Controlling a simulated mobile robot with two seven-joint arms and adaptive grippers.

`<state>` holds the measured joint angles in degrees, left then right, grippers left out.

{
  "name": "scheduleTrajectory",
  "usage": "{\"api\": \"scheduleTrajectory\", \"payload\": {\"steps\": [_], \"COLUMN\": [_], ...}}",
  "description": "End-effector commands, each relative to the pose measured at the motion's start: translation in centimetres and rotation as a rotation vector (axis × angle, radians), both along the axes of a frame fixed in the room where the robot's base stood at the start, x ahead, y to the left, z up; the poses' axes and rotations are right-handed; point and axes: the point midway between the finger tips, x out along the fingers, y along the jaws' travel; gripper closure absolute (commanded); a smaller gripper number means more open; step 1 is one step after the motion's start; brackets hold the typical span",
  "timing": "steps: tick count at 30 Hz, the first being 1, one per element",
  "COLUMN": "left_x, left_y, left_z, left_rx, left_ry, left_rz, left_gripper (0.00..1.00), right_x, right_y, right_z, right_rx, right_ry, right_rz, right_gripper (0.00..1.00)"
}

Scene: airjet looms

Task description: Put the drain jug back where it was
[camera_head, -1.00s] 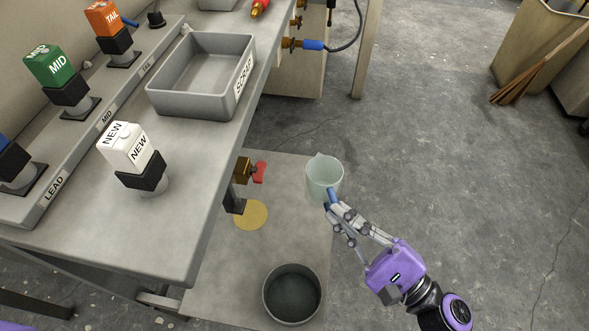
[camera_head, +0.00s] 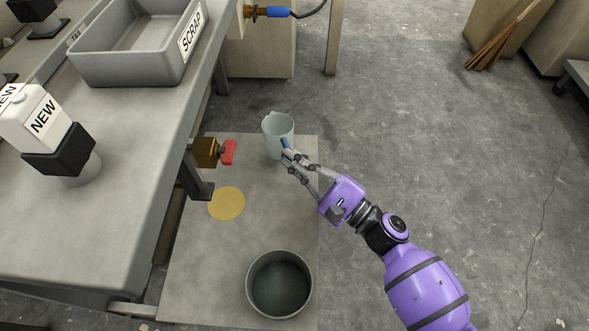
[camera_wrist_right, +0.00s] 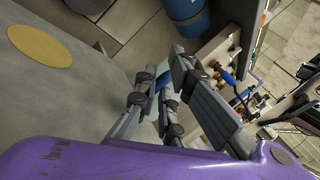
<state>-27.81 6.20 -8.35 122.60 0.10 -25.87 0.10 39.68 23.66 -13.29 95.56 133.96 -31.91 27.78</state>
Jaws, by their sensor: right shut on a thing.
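The drain jug (camera_head: 277,137) is a pale, translucent green jug with a blue handle. It is upright in the head view, over the back right part of the floor mat; whether it touches the mat I cannot tell. My right gripper (camera_head: 288,152) is shut on its blue handle, which also shows between the fingers in the right wrist view (camera_wrist_right: 163,78). A yellow disc (camera_head: 227,203) lies flat on the mat, left of and nearer than the jug. A brass valve (camera_head: 206,152) with a red handle stands left of the jug. My left gripper is not in view.
A dark round bucket (camera_head: 279,284) stands on the near part of the mat (camera_head: 190,270). The workbench (camera_head: 125,165) fills the left side, with a grey SCRAP tray (camera_head: 140,70) and a white NEW bottle (camera_head: 35,117).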

Motion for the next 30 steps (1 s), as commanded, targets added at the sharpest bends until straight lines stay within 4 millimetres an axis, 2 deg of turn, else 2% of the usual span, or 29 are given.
{"api": "scheduleTrajectory", "payload": {"steps": [3, 6, 14, 18, 19, 22, 30], "left_x": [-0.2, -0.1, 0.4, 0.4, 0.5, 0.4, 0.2], "left_y": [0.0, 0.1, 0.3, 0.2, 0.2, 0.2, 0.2], "left_z": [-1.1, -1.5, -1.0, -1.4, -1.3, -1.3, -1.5], "left_rx": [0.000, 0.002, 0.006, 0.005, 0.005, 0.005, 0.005], "left_ry": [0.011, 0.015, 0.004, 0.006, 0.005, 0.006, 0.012], "left_rz": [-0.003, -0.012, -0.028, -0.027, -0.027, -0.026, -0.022], "left_gripper": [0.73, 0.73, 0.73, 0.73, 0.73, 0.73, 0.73], "right_x": [0.2, 0.2, 0.2, 0.2, 0.2, 0.2, 0.1], "right_y": [0.1, 0.1, 0.1, 0.1, 0.1, 0.1, 0.1], "right_z": [-2.3, -3.4, -3.2, -3.7, -3.7, -3.6, -3.6], "right_rx": [0.000, 0.001, 0.001, 0.002, 0.001, 0.001, 0.000], "right_ry": [0.005, 0.003, -0.001, 0.000, 0.001, 0.001, 0.000], "right_rz": [0.001, 0.001, 0.001, 0.000, -0.001, 0.000, 0.000], "right_gripper": [1.00, 1.00, 1.00, 1.00, 0.88, 0.75, 0.73]}}
